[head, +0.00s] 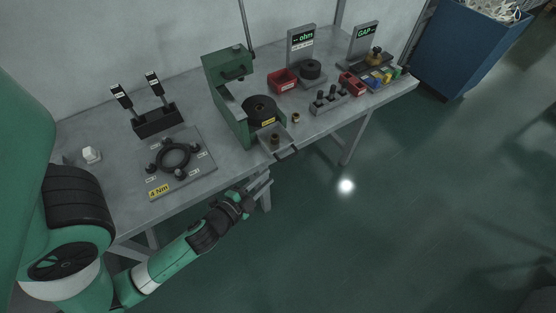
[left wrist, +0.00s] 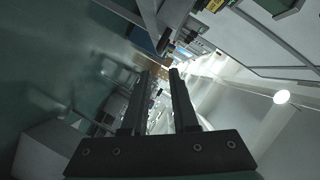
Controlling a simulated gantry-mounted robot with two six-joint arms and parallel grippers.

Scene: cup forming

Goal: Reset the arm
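My left arm (head: 165,262) comes in from the lower left of the head view, green and black. It reaches out beside the front edge of the grey workbench (head: 215,190). My left gripper (head: 263,184) is in front of the bench edge, over the floor, and holds nothing. In the left wrist view the two dark fingers of this gripper (left wrist: 158,75) stand apart with an empty gap between them. My right gripper is in neither view.
On the bench stand a green press (head: 227,95), a ring fixture plate (head: 190,180), a black tool stand (head: 155,120), a red bin (head: 284,80) and an ohm display (head: 301,42). A blue container (head: 460,45) stands at the far right. The green floor (head: 400,220) is clear.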

